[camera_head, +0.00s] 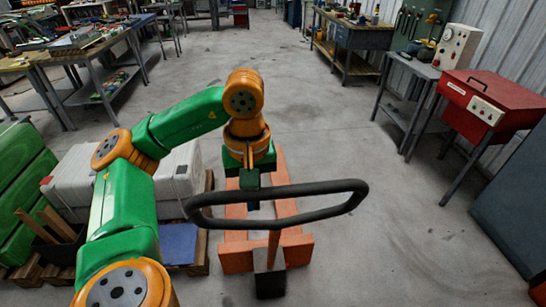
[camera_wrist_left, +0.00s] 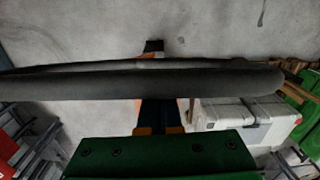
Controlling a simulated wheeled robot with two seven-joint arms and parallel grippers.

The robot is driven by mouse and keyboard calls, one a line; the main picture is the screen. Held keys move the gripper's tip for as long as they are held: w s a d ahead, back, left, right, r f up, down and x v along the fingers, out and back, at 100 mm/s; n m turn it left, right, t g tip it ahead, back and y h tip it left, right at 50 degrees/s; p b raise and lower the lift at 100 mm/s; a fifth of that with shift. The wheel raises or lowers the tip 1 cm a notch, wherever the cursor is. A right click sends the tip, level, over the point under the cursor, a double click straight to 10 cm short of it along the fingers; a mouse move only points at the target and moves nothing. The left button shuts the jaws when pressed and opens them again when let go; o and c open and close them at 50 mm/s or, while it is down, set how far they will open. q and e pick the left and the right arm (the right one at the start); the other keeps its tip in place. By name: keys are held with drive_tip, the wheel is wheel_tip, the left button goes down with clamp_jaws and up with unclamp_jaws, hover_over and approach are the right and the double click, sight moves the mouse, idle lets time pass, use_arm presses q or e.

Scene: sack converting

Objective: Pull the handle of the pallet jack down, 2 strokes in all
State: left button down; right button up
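The pallet jack (camera_head: 238,259) is orange with two forks pointing away from me. Its handle (camera_head: 320,210) is a black loop on an orange shaft (camera_head: 273,243), tilted toward me. My left gripper (camera_head: 251,190) reaches down from above to the loop's far bar, left of its middle. In the left wrist view, the black handle (camera_wrist_left: 220,82) crosses the picture in front of the green gripper body. Dark finger parts (camera_wrist_left: 160,116) show between that body and the bar. Whether they are closed around the bar is hidden. My right gripper is out of view.
A light grey case (camera_head: 178,180) sits on a wooden pallet left of the jack, beside green sacks or boxes (camera_head: 22,185). Workbenches (camera_head: 350,38) and a red machine (camera_head: 490,95) stand along the right. The floor right of the jack is clear.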

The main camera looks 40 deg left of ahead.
use_arm(q)
drive_tip(key=shift+w+a+r, duration=0.15)
drive_tip(key=shift+w+a, duration=0.65)
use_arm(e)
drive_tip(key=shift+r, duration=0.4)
use_arm(q)
drive_tip(key=w+a+r+p, duration=0.1)
drive_tip(key=w+a+p, duration=0.3)
drive_tip(key=a, duration=0.1)
drive_tip(key=shift+w+a+r, duration=0.15)
drive_tip(key=shift+a+r, duration=0.05)
drive_tip(key=shift+r, duration=0.15)
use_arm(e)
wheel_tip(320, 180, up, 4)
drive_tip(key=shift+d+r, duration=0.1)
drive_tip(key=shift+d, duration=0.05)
